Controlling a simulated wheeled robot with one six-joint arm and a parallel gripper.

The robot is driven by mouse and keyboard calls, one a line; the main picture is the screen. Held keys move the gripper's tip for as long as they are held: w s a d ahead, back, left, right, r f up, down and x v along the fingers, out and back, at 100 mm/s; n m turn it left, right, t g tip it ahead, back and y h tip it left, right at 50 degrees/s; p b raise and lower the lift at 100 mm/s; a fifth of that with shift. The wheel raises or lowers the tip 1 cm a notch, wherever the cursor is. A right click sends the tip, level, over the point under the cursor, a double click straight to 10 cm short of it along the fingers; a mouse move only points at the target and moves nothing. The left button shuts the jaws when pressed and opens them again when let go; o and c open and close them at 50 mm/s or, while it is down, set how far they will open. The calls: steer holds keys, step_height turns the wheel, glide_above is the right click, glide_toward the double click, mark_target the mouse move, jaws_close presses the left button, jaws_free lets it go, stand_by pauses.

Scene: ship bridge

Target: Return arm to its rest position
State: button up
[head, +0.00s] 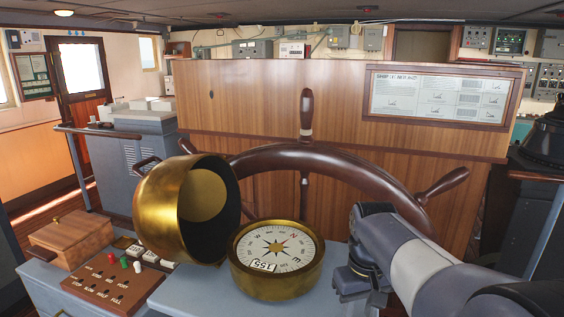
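My arm comes in from the lower right of the head view. Its end bends down just right of a brass compass (276,262), over the grey console. My gripper (358,293) is small and dark there, partly hidden by its own wrist and cut close to the lower edge. Whether its fingers are open or shut does not show. I see nothing held in it.
A dark wooden ship's wheel (300,158) stands close behind the compass and my arm. A wooden box (70,240) and a brown button panel (114,284) sit on the console at the left. A wooden partition with a framed notice (440,97) stands behind the wheel.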

step_height(320, 180, down, 5)
steer(key=shift+s+f, duration=0.1)
steer(key=shift+f, duration=0.1)
steer(key=shift+m, duration=0.4)
steer(key=m, duration=0.3)
steer(key=m+b, duration=0.1)
steer(key=m, duration=0.4)
steer(key=shift+r+m, duration=0.1)
steer(key=shift+m, duration=0.2)
steer(key=shift+r, duration=0.1)
